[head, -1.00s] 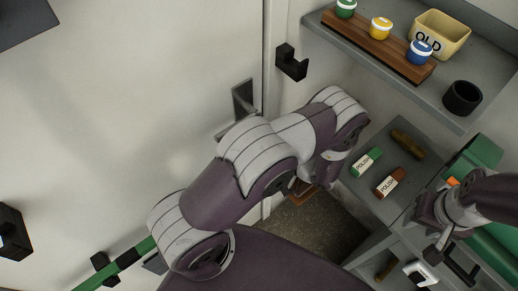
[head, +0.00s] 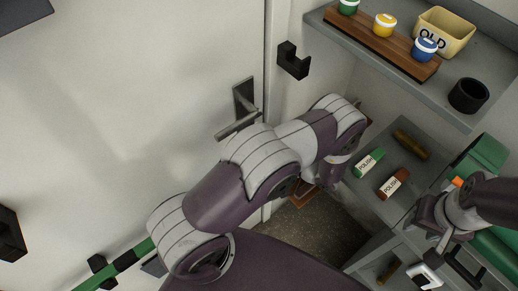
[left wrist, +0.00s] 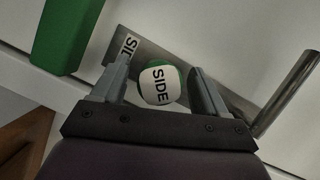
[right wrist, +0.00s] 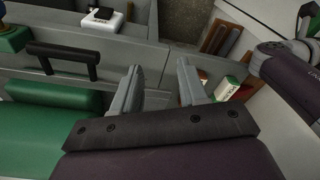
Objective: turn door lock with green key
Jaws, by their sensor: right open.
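The green key shows in the left wrist view as a round green-and-white head (left wrist: 160,85) marked SIDE. It sits in front of a grey lock plate (left wrist: 210,88) with a matching SIDE label; its shaft is hidden. My left gripper (left wrist: 160,82) is open, its fingers on both sides of the key head with narrow gaps. In the head view my left arm hides that gripper and the key. The door's lever handle (head: 238,127) shows above the arm, and its bar is at the right of the left wrist view (left wrist: 287,92). My right gripper (right wrist: 160,80) is open and empty.
A green block (left wrist: 65,35) is near the left finger. A shelf (head: 335,42) holds jars, a yellow OLD bin (head: 444,32) and a black cup (head: 468,95). Green (head: 369,162) and brown (head: 393,183) POLISH containers lie below.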

